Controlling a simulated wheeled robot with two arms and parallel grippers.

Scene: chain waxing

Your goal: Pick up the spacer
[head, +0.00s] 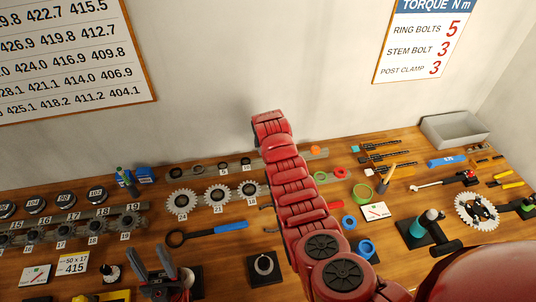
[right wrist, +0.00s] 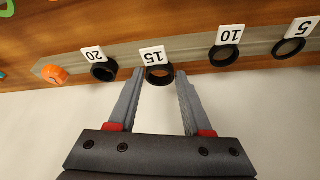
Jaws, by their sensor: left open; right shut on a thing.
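Several black ring spacers stand in a row on a grey strip, each with a white number tag. In the right wrist view, upside down, these are the 20 spacer (right wrist: 103,72), the 15 spacer (right wrist: 159,76), the 10 spacer (right wrist: 223,56) and the 5 spacer (right wrist: 289,48). My right gripper (right wrist: 160,73) is shut on the 15 spacer, with one finger at each side, still at its place on the strip. In the head view my red right arm hides this gripper and part of the row. My left gripper (head: 151,258) is open and empty at the lower left.
An orange piece (right wrist: 55,74) sits at the strip's end beside the 20 spacer. The wall rises close behind the row. White toothed gears (head: 217,197) lie in front of it. A blue-handled tool (head: 231,227), a black block (head: 262,269) and a grey bin (head: 453,130) also stand on the bench.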

